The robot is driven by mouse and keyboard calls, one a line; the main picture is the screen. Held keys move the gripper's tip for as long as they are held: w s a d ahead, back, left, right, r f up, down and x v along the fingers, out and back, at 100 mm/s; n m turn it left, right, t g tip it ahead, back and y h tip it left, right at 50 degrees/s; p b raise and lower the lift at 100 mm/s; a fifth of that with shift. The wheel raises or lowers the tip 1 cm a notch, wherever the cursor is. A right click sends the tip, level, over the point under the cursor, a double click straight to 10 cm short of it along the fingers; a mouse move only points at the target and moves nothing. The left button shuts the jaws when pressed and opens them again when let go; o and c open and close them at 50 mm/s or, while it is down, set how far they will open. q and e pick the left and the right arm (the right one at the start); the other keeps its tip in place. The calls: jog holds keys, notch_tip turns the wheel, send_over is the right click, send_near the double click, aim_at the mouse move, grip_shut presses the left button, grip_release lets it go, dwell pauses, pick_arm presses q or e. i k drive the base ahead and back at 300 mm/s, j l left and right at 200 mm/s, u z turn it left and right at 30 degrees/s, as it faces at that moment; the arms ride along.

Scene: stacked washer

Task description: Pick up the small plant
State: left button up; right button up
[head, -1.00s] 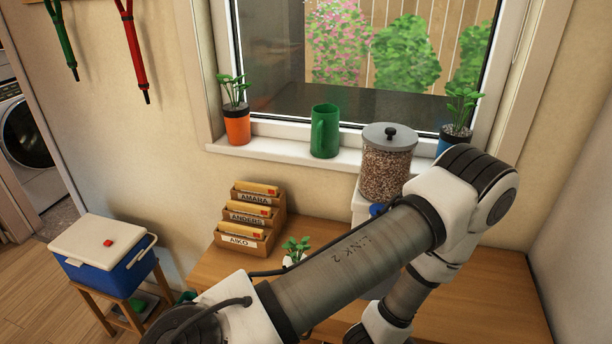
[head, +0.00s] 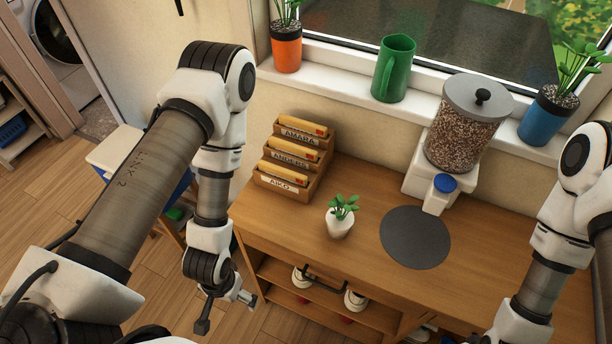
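The small plant (head: 341,215), green leaves in a white pot, stands upright on the wooden table (head: 300,228) in front of the letter sorter. My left gripper (head: 226,314) hangs to the left of the table's front left corner, apart from the plant. Its two fingers are spread, with nothing visible between them. My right arm comes in at the right edge, and its gripper is below the picture.
A letter sorter (head: 291,160) stands behind the plant. A dark round mat (head: 415,237) and a dispenser (head: 462,135) are to its right.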

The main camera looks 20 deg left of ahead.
aim_at(339, 218)
jog(key=u, duration=0.3)
jog(key=k+l, duration=0.1)
jog(key=l, duration=0.3)
jog(key=k+l+u, duration=0.1)
jog(key=l, duration=0.3)
jog(key=k+l, duration=0.15)
jog(key=l, duration=0.25)
